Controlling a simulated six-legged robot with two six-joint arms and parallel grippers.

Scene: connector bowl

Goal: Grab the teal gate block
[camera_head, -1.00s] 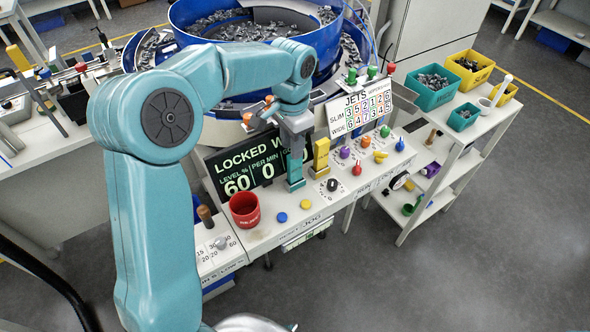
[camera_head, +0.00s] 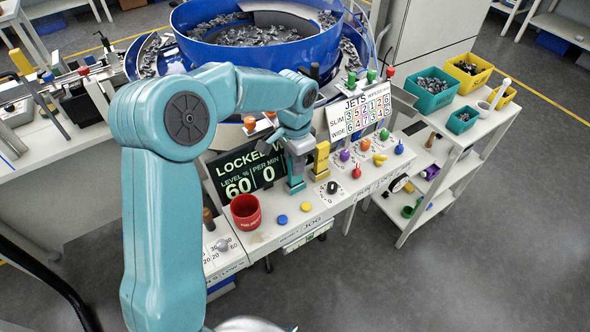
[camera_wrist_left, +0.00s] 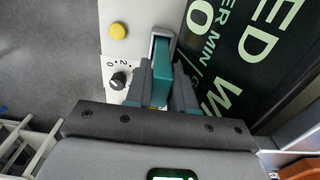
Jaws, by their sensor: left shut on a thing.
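The teal gate block (camera_head: 296,183) stands upright on the white console, in front of the dark "LOCKED" display. In the head view its upper part is hidden by my left gripper (camera_head: 297,165), which comes down over it from above. In the left wrist view the teal block (camera_wrist_left: 161,70) sits between the two dark fingers of my left gripper (camera_wrist_left: 161,88), with a grey piece around its far end. The left gripper is shut on the block. My right gripper is not in view.
A yellow block (camera_head: 321,160) stands close to the right of the teal one. A red cup (camera_head: 245,211) is at the left on the console. Blue and yellow buttons (camera_head: 307,206) and a black knob (camera_head: 332,187) lie in front. The big blue bowl (camera_head: 260,40) is behind.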

